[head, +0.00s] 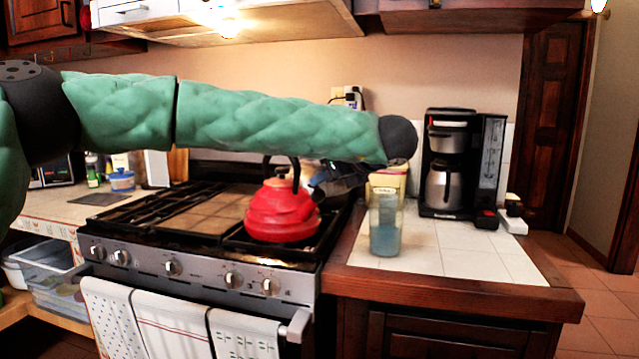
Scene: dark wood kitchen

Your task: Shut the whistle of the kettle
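The red kettle (282,212) stands on the right front part of the stove, with its dark handle arching over the lid. Its dark spout (317,195) points right and up. The whistle is at the spout end, too small and dark to tell whether it is open or shut. My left arm reaches across from the left above the kettle, hiding the view behind it. My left gripper (338,178) is dark and partly hidden under the wrist, close to the spout on its right side. I cannot tell whether it touches the spout or how its fingers stand. My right gripper is out of view.
The stove (190,262) has dark grates and towels on its front rail. Right of it, a tiled counter (455,262) holds a bluish clear container (384,228), a yellowish box (388,181) and a coffee maker (455,165). The range hood (270,25) hangs above my arm.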

